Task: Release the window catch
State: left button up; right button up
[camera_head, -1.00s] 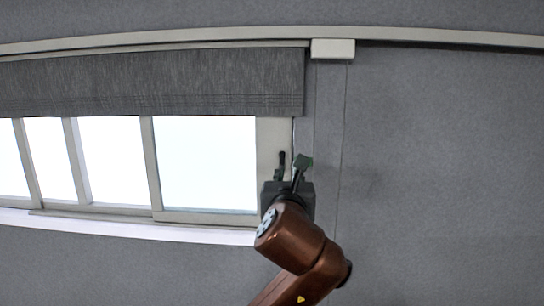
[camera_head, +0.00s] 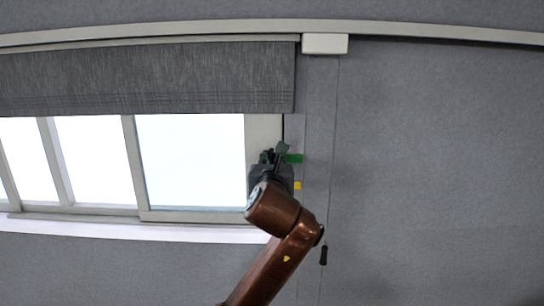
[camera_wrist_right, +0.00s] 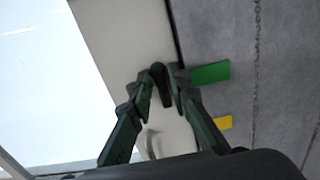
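The window catch shows as a dark, rounded lever (camera_wrist_right: 162,84) on the pale window frame in the right wrist view. My right gripper (camera_wrist_right: 168,90) has its two dark fingers converging on either side of this lever, and they appear closed on it. In the head view my right gripper (camera_head: 273,156) is at the right edge of the window frame (camera_head: 263,130), and its body and fingers hide most of the catch. A green tab (camera_head: 293,158) and a yellow tab (camera_head: 297,185) sit just right of the gripper. My left gripper is not in view.
A grey blind (camera_head: 150,78) covers the upper window. A pale curved piece (camera_wrist_right: 150,143) is on the frame below the lever. A dark cord end (camera_head: 323,255) hangs right of my arm. The grey wall (camera_head: 440,160) to the right is clear.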

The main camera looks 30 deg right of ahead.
jog(key=shift+s, duration=0.1)
jog(key=shift+w+f, duration=0.15)
jog(key=shift+w, duration=0.2)
jog(key=c, duration=0.3)
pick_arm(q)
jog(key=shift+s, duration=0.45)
pick_arm(e)
grip_shut()
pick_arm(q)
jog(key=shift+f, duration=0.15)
